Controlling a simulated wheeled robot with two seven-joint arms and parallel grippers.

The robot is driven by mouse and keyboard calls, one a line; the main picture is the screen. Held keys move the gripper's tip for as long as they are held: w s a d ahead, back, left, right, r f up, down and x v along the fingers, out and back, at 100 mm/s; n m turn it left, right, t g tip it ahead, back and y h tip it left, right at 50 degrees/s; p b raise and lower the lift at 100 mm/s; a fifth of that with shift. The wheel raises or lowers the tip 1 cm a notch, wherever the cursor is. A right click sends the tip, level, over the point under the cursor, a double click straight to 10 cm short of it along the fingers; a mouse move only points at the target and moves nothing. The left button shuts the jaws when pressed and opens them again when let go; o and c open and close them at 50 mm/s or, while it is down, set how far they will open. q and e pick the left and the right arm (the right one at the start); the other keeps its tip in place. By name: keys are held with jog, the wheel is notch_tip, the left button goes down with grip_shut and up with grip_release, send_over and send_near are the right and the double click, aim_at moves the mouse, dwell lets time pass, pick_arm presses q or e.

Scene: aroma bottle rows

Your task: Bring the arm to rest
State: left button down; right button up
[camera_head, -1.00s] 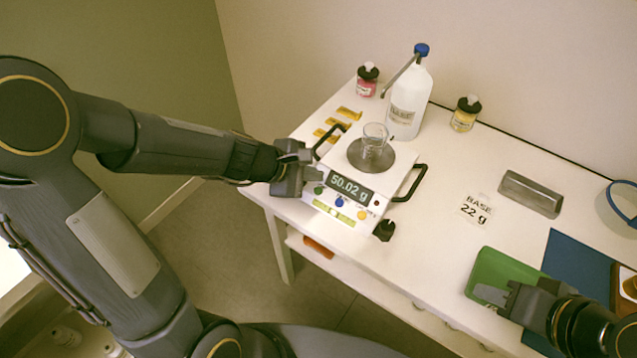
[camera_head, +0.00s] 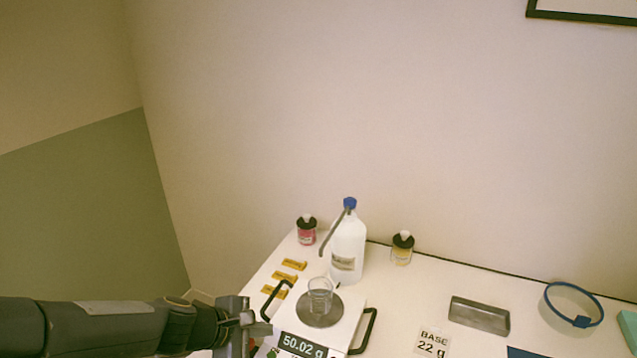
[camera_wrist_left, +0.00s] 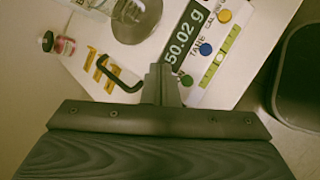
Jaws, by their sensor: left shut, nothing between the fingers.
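My left gripper (camera_head: 246,328) is at the lower left of the head view, beside the left front of the white scale (camera_head: 345,325). It is shut and empty. In the left wrist view the closed fingers (camera_wrist_left: 161,84) point toward the scale's front panel, close to its buttons and black handle (camera_wrist_left: 118,78). I cannot tell whether they touch it. The scale display reads 50.02 g. A clear glass beaker (camera_head: 320,296) stands on the scale's round plate (camera_head: 319,318). My right gripper is not in the head view.
A white bottle with a blue cap and spout (camera_head: 347,250) stands behind the scale, between a pink jar (camera_head: 306,231) and a yellow jar (camera_head: 402,248). Orange strips (camera_head: 285,277) lie left. A "BASE 22 g" card (camera_head: 432,342), metal tray (camera_head: 480,315) and blue ring (camera_head: 574,305) are to the right.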

pick_arm(q)
jog(key=s+a+r+m+p, duration=0.1)
jog(key=s+r+m+p, duration=0.1)
jog(key=s+r+m, duration=0.6)
jog(key=s+a+r+m+y, duration=0.1)
jog(key=s+a+m, duration=0.1)
jog(key=s+m, duration=0.2)
jog(key=s+a+m+g+y+p, duration=0.1)
jog(key=s+a+m, duration=0.2)
jog(key=s, duration=0.6)
jog(key=shift+a+r+m+y, duration=0.3)
jog(key=shift+r+m+y, duration=0.05)
jog(key=shift+m+y, duration=0.05)
